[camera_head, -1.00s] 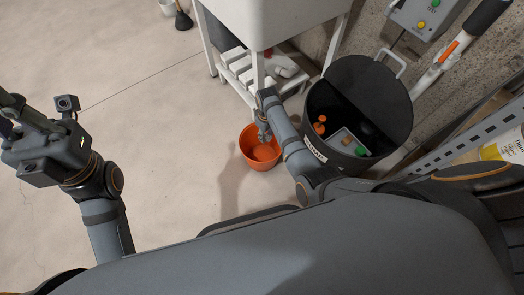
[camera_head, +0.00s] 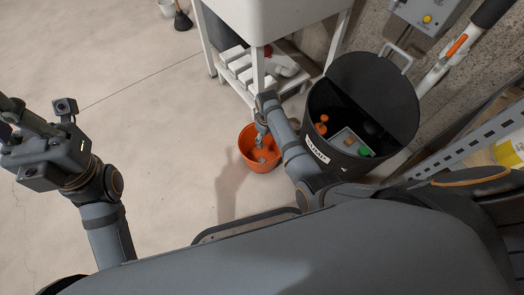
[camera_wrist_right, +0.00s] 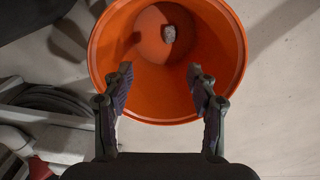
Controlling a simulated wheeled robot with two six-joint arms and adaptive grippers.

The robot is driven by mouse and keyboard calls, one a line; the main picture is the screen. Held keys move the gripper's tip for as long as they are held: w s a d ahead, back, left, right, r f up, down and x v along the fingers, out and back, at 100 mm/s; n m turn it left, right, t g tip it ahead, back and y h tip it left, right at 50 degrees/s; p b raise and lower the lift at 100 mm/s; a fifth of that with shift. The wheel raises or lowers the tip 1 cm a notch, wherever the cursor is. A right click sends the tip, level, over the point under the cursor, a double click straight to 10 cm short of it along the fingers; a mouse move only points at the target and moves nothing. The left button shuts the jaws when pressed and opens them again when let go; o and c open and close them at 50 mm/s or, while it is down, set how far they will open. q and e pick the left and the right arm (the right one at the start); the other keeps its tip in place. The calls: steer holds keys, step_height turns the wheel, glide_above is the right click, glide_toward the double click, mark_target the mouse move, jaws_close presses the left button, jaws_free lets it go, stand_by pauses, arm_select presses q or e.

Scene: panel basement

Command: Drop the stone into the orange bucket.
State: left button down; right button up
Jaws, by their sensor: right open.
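The orange bucket (camera_head: 259,163) stands on the floor in front of the white sink stand. The small grey stone (camera_wrist_right: 169,33) lies inside the bucket in the right wrist view, and it also shows as a small grey spot in the head view (camera_head: 262,159). My right gripper (camera_head: 260,142) is over the bucket. In the wrist view its fingers (camera_wrist_right: 160,80) are spread wide with nothing between them, and the stone is apart from them. My left gripper (camera_head: 8,125) is at the far left, away from the bucket; its fingers are too unclear to judge.
A black bin (camera_head: 314,105) with a lid and several items inside stands to the right of the bucket. The white sink stand (camera_head: 235,68) is behind it. A metal rack (camera_head: 468,150) is at the right. The floor at left is clear.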

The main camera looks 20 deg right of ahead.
step_height(320, 180, up, 8)
steer(key=shift+f, duration=0.25)
stand_by(0.7)
